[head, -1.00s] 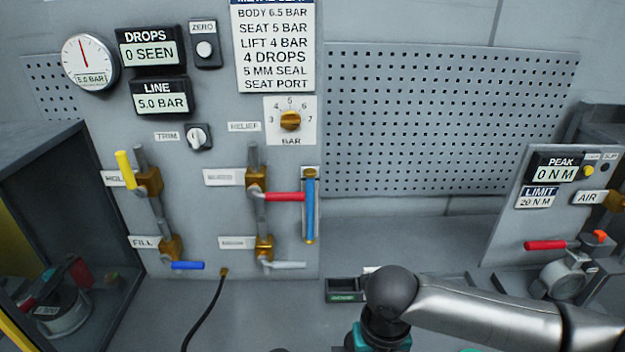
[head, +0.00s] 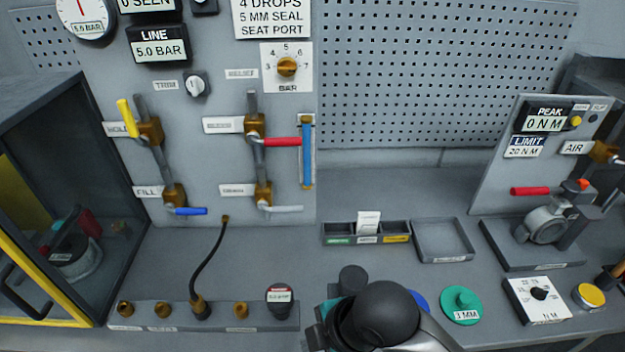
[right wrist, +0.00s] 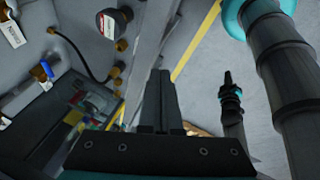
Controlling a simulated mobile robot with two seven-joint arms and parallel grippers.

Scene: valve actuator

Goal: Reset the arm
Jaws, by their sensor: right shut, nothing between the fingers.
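My right arm (head: 385,318) comes in at the bottom of the head view, its dark rounded joint over the bench's front edge. Its fingers are hidden there. In the right wrist view my right gripper (right wrist: 164,100) is shut and empty, its two dark fingers together, apart from any fitting. To its right, a dark narrow tip with a teal ring (right wrist: 230,90) shows over the floor; it looks like my other arm, but I cannot tell its jaw state. No left arm shows in the head view.
The valve panel (head: 222,85) stands behind the bench. A fitting rail (head: 215,315) lies front left, beside the open-fronted cabinet (head: 15,255). A 3 MM teal disc (head: 462,304), an empty tray (head: 442,240) and a torque fixture (head: 548,222) are on the right.

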